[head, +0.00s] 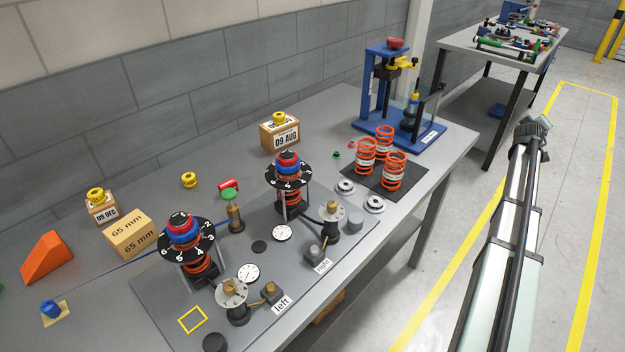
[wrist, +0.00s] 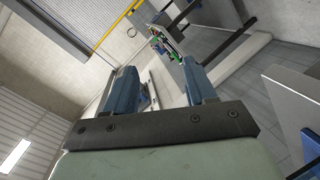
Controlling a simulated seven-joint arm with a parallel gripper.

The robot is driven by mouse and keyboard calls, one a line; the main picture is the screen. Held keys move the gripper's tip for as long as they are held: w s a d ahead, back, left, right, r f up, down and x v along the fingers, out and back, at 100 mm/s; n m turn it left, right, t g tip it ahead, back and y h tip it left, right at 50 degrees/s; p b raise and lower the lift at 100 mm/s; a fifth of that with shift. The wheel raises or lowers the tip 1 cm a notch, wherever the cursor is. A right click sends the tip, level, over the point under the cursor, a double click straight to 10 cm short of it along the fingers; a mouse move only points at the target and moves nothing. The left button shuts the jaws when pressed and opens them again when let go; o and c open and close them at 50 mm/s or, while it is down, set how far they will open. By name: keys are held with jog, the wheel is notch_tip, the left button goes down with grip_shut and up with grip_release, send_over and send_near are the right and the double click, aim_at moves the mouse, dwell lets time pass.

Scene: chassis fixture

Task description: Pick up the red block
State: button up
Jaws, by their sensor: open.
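A larger orange-red wedge (head: 47,258) stands at the bench's far left. In the wrist view my gripper (wrist: 161,85) is open, its two blue-grey fingers apart with nothing between them. It points out into the room, away from the red piece. In the head view my arm shows on the right, over the floor and clear of the bench; the fingers cannot be made out there.
Two black dial fixtures with red and blue tops (head: 183,228) (head: 288,163) stand mid-bench. Orange springs (head: 394,171) stand on a dark mat at right, before a blue press (head: 385,85). A blue strap crosses the left side.

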notch_tip(320, 180, up, 10)
jog(key=w+d+r+n+t+h, duration=0.1)
jog(key=w+d+t, duration=0.1)
jog(key=w+a+r+n+t, duration=0.1)
jog(key=w+a+r+n, duration=0.1)
jog(key=w+a+r, duration=0.35)
jog(key=w+a+f+n+g+y, duration=0.1)
jog(key=w+a+f+n+y, duration=0.15)
jog(key=a, duration=1.05)
jog(key=w+a+f+n+g+y, duration=0.1)
jog(key=w+a+f+y, duration=0.15)
jog(key=a, duration=1.05)
jog(key=w+a+f+n+g+y, duration=0.1)
jog(key=w+a+n+y, duration=0.15)
jog(key=a, duration=0.95)
jog(key=s+a+f+n+g+y, duration=0.1)
jog(key=a+f+n, duration=0.1)
jog(key=a, duration=0.8)
jog(key=s+a+f+n+g+y, duration=0.1)
jog(key=s+a+f, duration=0.1)
jog(key=a, duration=0.7)
jog(key=n+g+y, duration=0.2)
jog(key=n+g, duration=0.6)
jog(key=n, duration=0.3)
send_over(227, 183)
notch_tip(227, 183, down, 4)
jog(key=r, duration=0.1)
notch_tip(227, 183, down, 14)
jog(key=shift+r, duration=0.2)
